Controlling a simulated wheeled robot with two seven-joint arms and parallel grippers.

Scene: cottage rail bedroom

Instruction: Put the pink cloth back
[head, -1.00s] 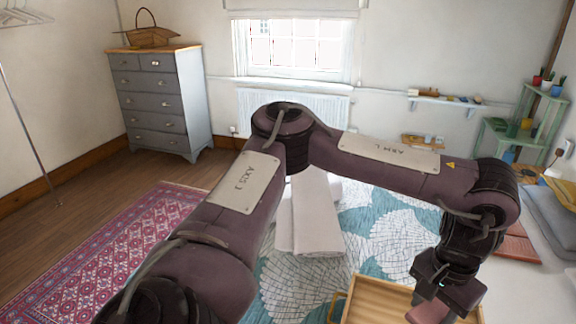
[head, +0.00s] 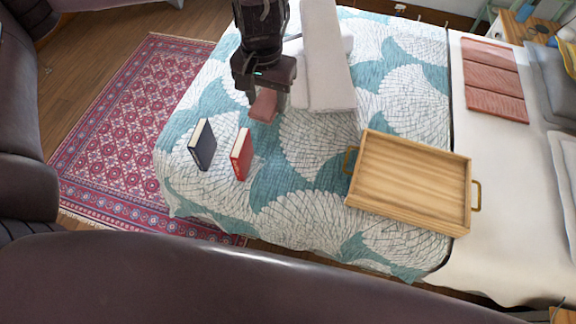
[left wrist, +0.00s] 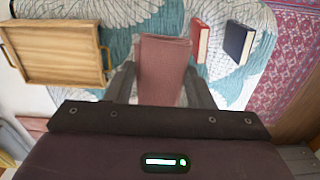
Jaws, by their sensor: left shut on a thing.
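My left gripper (head: 264,88) is shut on the pink cloth (head: 264,106), a small folded piece that hangs below the fingers. In the left wrist view the pink cloth (left wrist: 163,72) sits between the two fingers. The gripper is over the patterned bed cover, beside the pale folded towels and up from the red book. I cannot tell how high the cloth is above the bed. Flat pink folded cloths (head: 493,82) lie in a row on the white bedding at the right. My right gripper is not in view.
An empty wooden tray (head: 410,180) with brass handles lies on the bed. A red book (head: 241,154) and a dark blue book (head: 202,145) stand near the bed's left edge. Pale folded towels (head: 325,60) lie beside the gripper. Grey pillows (head: 545,85) are at the right.

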